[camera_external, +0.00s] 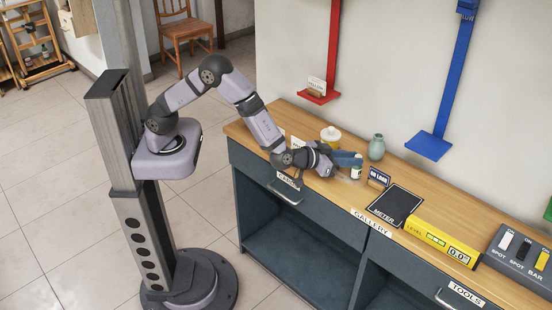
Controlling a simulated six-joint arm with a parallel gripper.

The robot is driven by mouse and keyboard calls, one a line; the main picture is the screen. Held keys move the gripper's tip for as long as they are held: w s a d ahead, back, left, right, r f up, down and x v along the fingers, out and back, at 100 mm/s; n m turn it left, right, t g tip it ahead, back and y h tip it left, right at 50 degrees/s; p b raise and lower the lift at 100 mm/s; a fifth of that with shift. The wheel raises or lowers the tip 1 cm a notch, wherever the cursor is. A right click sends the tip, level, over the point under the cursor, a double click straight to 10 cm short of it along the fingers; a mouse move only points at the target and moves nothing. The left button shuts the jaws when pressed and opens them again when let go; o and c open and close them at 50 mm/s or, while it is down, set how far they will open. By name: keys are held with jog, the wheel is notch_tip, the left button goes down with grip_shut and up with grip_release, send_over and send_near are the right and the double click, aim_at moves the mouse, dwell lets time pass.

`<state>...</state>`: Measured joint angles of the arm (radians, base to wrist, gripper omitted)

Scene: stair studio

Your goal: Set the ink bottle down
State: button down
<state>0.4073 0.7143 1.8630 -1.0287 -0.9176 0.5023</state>
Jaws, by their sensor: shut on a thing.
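The ink bottle (356,174) is a small dark bottle with a white label. It shows low at the right end of my gripper (349,167), at the counter's front half. My gripper reaches in from the left, nearly level, and is shut on the bottle. The gripper hides part of the bottle. I cannot tell whether the bottle's base touches the wooden counter (468,210).
A small dark sign (379,178), a black METER mat (395,205) and a yellow level (443,243) lie to the right. Red (318,97) and blue (429,146) wall brackets hang behind.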

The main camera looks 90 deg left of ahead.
jog(key=shift+f, duration=0.1)
jog(key=c, duration=1.6)
grip_release()
jog(key=shift+o, duration=0.2)
jog(key=shift+r, duration=0.2)
jog(key=v, duration=1.2)
jog(key=shift+b, duration=0.3)
jog(key=shift+w+d, duration=0.1)
